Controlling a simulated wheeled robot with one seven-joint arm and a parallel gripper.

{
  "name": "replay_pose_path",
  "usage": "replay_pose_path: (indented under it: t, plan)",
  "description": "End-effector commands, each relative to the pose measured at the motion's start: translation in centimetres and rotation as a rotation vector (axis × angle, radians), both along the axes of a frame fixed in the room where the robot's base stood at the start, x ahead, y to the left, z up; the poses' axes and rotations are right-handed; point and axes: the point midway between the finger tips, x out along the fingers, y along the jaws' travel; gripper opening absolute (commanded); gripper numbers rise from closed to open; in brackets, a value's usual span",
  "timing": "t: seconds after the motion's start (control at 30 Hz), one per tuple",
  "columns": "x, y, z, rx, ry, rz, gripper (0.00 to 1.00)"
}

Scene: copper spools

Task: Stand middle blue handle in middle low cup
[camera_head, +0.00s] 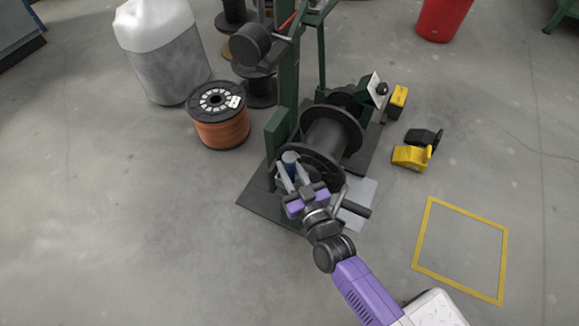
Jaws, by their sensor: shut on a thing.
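My gripper (292,176) is at the front of the green machine, just left of the black drum's near flange. Its fingers point away from the camera and are shut on a short cylinder with a grey-blue top, seemingly the blue handle (290,157). The handle looks roughly upright between the fingers. Its lower part is hidden by the gripper, so I cannot tell whether it touches anything below. I cannot make out the low cup or any other blue handle in this small view.
A green machine frame (289,85) with a black drum (329,138) stands close to my gripper. A copper spool (221,131) and a white container (162,52) are at left. The left foreground floor is clear.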

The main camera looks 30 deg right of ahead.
Motion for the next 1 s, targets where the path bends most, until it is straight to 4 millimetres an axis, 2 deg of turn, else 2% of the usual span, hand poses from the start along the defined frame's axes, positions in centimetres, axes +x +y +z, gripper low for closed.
replay_pose_path:
  t: [0.07, 0.1, 0.2, 0.23, 0.5, 0.63, 0.77, 1.0]
  plan:
    - [0.0, 0.0, 0.1, 0.0, -0.001, 0.0, 0.0]
    - [0.0, 0.0, 0.1, 0.0, -0.001, 0.0, 0.29]
    - [0.0, 0.0, 0.1, 0.0, -0.001, 0.0, 0.49]
    - [0.0, 0.0, 0.1, 0.0, -0.001, 0.0, 0.51]
    - [0.0, 0.0, 0.0, 0.0, 0.001, 0.0, 0.51]
    - [0.0, 0.0, 0.8, 0.0, 0.0, -0.001, 0.51]
    - [0.0, -0.1, 2.8, 0.001, -0.002, -0.002, 0.51]
    - [0.0, -0.1, 7.9, 0.0, -0.002, -0.003, 0.51]
